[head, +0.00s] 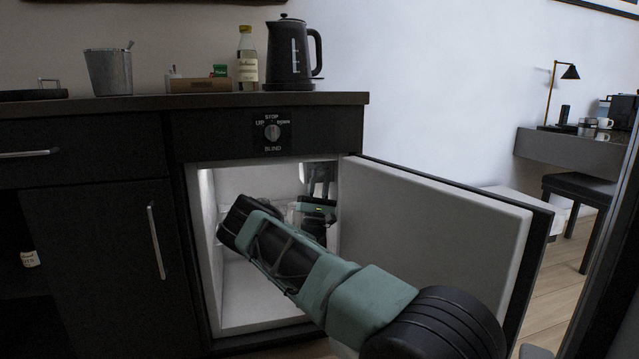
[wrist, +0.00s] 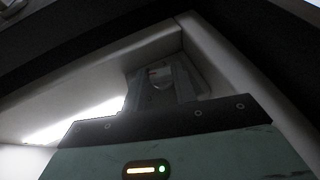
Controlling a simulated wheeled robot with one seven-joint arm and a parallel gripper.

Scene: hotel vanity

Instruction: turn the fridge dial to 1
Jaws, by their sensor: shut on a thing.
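The small fridge (head: 240,300) stands open under the counter, with a white interior. My arm reaches into it, and my gripper (head: 320,170) is near the top right of the interior. In the wrist view my gripper (wrist: 162,72) is shut on the fridge dial (wrist: 160,74), a small pale grey knob between the fingertips. The fingers hide most of the dial. No numbers or pointer on it can be read. In the head view I cannot make out the dial behind my gripper.
The fridge door (head: 440,220) is swung open to the right, close beside my arm. A blind knob (head: 272,132) marked STOP, UP and DOWN is above the fridge. A kettle (head: 290,55), bottle (head: 247,60) and bucket (head: 108,72) stand on the counter. A strip light (wrist: 75,122) glows inside.

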